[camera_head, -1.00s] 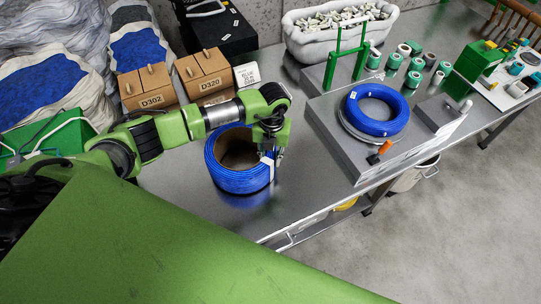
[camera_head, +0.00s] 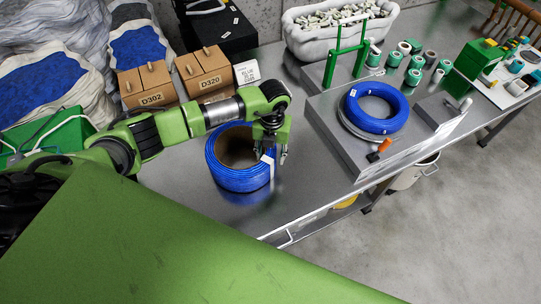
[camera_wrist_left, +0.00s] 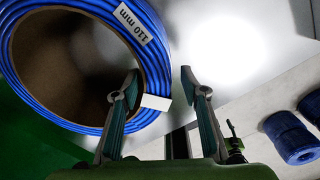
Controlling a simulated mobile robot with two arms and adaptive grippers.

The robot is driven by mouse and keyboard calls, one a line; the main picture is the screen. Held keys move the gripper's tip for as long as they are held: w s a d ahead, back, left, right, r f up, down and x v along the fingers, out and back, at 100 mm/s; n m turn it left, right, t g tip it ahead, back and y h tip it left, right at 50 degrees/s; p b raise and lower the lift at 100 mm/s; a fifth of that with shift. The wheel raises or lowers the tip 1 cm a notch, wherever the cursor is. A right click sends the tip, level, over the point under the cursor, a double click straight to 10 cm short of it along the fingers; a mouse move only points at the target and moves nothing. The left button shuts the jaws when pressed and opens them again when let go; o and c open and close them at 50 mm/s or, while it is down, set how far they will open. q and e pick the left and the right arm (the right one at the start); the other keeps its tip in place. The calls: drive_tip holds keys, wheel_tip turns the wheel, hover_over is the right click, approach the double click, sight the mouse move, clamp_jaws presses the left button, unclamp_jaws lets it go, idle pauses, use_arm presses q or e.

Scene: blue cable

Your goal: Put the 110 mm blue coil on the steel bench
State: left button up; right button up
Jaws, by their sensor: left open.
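The blue coil (camera_head: 225,178), with a brown core, sits on the steel bench (camera_head: 305,195). Its "110 mm" label shows in the left wrist view, where the coil (camera_wrist_left: 75,12) fills the upper left. My left gripper (camera_head: 273,154) is at the coil's right side, open. In the left wrist view its fingers (camera_wrist_left: 160,78) are spread, the left one overlapping the coil's wall by a white tag, the right one outside the coil. I cannot tell whether a finger touches it. My right gripper is not in view.
Another blue coil (camera_head: 377,126) lies on a raised grey platform (camera_head: 335,130) to the right, beside a green frame (camera_head: 330,62). Cardboard boxes (camera_head: 205,72) stand behind. The bench front between coil and platform is clear.

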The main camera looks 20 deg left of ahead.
use_arm(q)
wheel_tip(320, 180, up, 10)
drive_tip(key=shift+w+d+f+b, duration=0.1)
drive_tip(key=shift+b, duration=1.15)
drive_tip(key=shift+r, duration=0.75)
